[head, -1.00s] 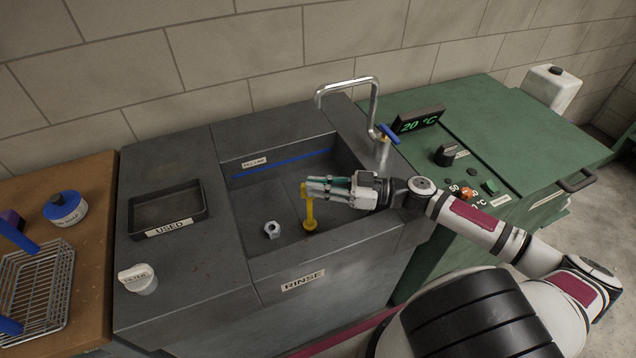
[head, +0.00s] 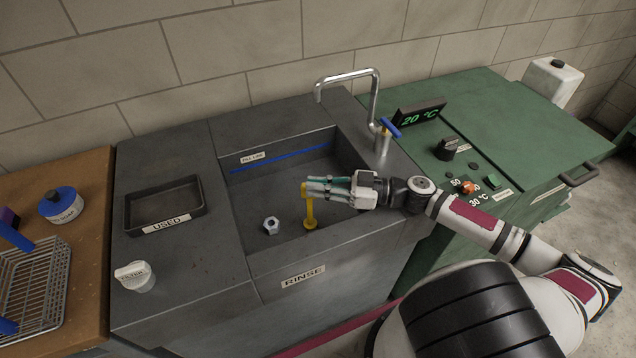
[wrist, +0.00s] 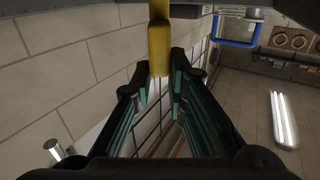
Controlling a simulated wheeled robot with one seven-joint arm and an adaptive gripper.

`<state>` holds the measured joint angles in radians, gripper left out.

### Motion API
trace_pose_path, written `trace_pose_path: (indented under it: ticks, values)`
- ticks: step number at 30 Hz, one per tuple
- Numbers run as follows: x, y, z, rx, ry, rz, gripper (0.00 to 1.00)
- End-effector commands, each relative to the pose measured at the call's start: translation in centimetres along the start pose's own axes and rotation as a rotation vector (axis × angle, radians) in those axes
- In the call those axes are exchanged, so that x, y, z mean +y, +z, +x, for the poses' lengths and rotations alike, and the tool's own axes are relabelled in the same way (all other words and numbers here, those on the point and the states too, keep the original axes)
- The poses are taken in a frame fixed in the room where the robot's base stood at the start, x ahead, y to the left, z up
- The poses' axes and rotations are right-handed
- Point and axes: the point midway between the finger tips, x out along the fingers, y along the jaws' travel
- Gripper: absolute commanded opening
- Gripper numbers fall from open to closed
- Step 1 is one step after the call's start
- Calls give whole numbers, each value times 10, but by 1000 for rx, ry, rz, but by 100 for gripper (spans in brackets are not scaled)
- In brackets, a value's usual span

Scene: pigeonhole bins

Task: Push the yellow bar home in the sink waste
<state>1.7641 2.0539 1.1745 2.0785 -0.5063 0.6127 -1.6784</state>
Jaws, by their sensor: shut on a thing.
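The yellow bar (head: 309,211) stands upright in the grey sink basin (head: 262,205), with a wider yellow foot at the basin floor. Its top bends or crosses toward my fingers. My gripper (head: 310,188) reaches in from the right and is shut on the upper part of the yellow bar. In the wrist view the yellow bar (wrist: 159,42) shows between the fingertips of my gripper (wrist: 160,72). The waste opening is hidden under the bar's foot, so I cannot tell how deep the bar sits.
A grey nut-shaped piece (head: 271,226) lies in the basin left of the bar. A tap (head: 374,100) with a blue handle stands behind my wrist. A USED tray (head: 165,222) and a white FILTER cap (head: 135,276) are left of the basin. The green unit (head: 520,125) is right.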

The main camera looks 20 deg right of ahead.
Motion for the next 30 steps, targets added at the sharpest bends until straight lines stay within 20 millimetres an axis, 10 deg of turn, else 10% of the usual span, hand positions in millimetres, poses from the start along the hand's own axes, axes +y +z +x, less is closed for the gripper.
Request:
trace_pose_path:
  ticks: [4,8,30]
  values:
    - [0,4,0,-1,0,1,0]
    - [0,3,0,0,0,0,38]
    - [1,5,-42,-8,5,6,38]
